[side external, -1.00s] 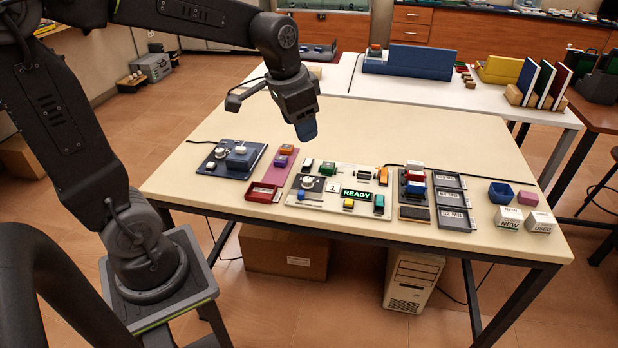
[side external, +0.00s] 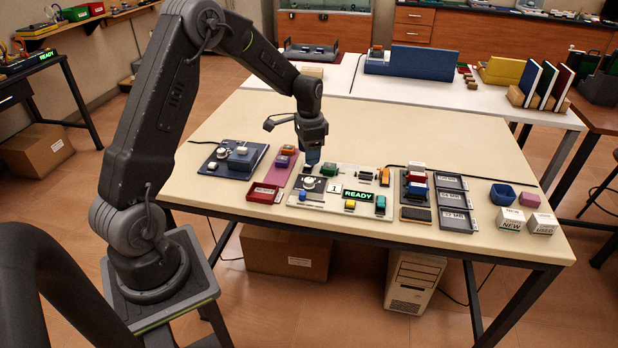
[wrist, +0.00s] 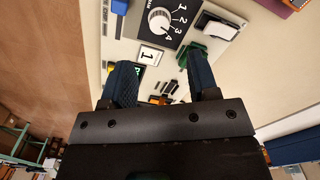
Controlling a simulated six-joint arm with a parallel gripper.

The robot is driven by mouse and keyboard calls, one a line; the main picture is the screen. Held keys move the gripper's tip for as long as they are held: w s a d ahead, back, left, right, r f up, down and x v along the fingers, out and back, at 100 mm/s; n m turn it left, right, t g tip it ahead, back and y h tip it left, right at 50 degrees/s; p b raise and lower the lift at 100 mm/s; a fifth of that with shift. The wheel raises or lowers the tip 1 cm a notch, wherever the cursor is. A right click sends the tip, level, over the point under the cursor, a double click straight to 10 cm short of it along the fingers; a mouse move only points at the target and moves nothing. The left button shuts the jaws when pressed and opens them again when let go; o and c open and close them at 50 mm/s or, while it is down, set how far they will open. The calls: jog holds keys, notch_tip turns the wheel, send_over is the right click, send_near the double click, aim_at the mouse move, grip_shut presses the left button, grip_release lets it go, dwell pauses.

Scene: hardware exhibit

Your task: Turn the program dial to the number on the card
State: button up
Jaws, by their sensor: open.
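The program dial is a white round knob (side external: 308,183) on a dark plate at the left of the pale board (side external: 325,207). In the wrist view the dial (wrist: 159,20) is at the top, with the numbers 1, 2, 3 and 4 around its right side. I cannot tell which number it points to. The card (side external: 334,187) stands right of the dial and reads 1; it also shows in the wrist view (wrist: 150,55). My gripper (side external: 312,158) hangs above the back of the board, near the dial and apart from it. Its blue fingers (wrist: 160,78) are open and empty.
A lit READY display (side external: 357,195) and several coloured blocks sit on the board. A red tray (side external: 263,193) and a dark panel with another knob (side external: 228,160) lie to the left. Memory trays (side external: 453,200) lie to the right. The back of the table is clear.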

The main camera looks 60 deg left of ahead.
aim_at(309, 179)
notch_tip(309, 179, down, 9)
dwell(0.3)
jog(key=shift+c, duration=0.3)
jog(key=c, duration=0.9)
jog(key=shift+n, duration=0.3)
jog(key=n, duration=0.5)
jog(key=shift+n, duration=0.3)
jog(key=n, duration=0.5)
jog(key=shift+n, duration=0.4)
